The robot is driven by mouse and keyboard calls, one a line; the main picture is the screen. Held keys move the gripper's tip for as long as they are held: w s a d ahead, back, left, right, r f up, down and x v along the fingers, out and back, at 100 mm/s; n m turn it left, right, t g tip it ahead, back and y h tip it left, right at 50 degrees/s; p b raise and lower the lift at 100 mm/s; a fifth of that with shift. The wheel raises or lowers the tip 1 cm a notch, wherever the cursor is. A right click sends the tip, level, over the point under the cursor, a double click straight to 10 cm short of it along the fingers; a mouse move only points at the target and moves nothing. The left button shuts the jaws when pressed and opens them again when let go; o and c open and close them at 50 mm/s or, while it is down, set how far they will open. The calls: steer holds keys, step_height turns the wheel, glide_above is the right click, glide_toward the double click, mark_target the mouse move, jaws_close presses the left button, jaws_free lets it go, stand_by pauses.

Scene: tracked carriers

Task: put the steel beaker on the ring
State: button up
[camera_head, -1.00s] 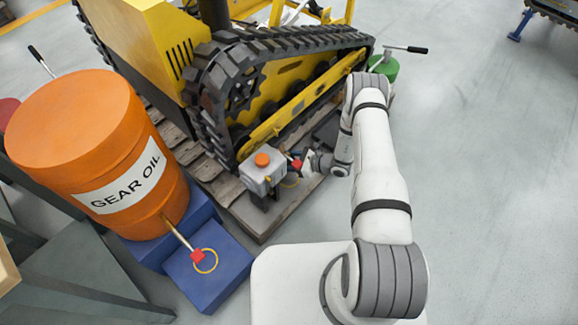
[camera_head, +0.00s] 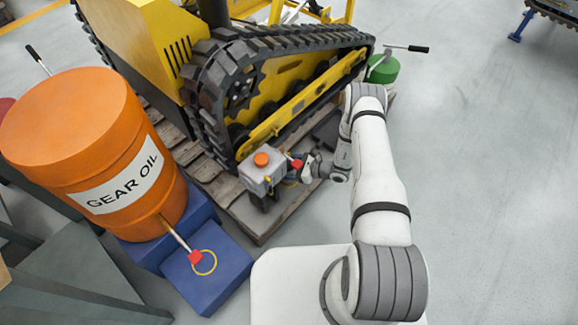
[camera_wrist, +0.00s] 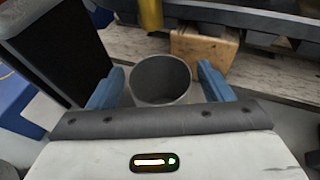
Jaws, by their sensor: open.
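The steel beaker (camera_wrist: 161,82) is a round grey cup with its open mouth facing the wrist camera. It lies between the two blue fingers of my gripper (camera_wrist: 160,70), which is open; I cannot tell whether either finger touches it. In the head view my gripper (camera_head: 297,172) is beside the small grey tank, low over the pallet, and the beaker is not clearly seen there. A yellow ring (camera_head: 213,256) lies flat and bare on the blue block (camera_head: 222,282), below the orange drum's red tap.
The orange GEAR OIL drum (camera_head: 100,145) stands on a blue base at left. A yellow tracked machine (camera_head: 285,100) is behind.

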steer(key=shift+r, duration=0.1)
steer(key=shift+d+r+p, duration=0.2)
steer(key=shift+d+p, duration=0.05)
steer(key=shift+p, duration=0.05)
steer(key=p+v, duration=0.2)
steer(key=v, duration=0.9)
steer(key=s+a+r+n+g+h, duration=0.2)
steer(key=r+n+g, duration=0.3)
steer(key=r, duration=0.9)
steer(key=s+a+r+n+g+h, duration=0.15)
steer(key=r+n, duration=0.45)
steer(key=r, duration=0.7)
steer(key=s+d+r+n+t+h, duration=0.1)
steer(key=s+r+n+h, duration=0.3)
steer(key=s+r, duration=0.5)
steer(key=s+d+r+n+t+h, duration=0.1)
steer(key=s+d+r+n+h, duration=0.3)
steer(key=s+r+n, duration=0.3)
step_height(320, 180, up, 5)
steer(key=s+h, duration=0.1)
steer(key=s, duration=0.2)
steer(key=shift+t+h, duration=0.25)
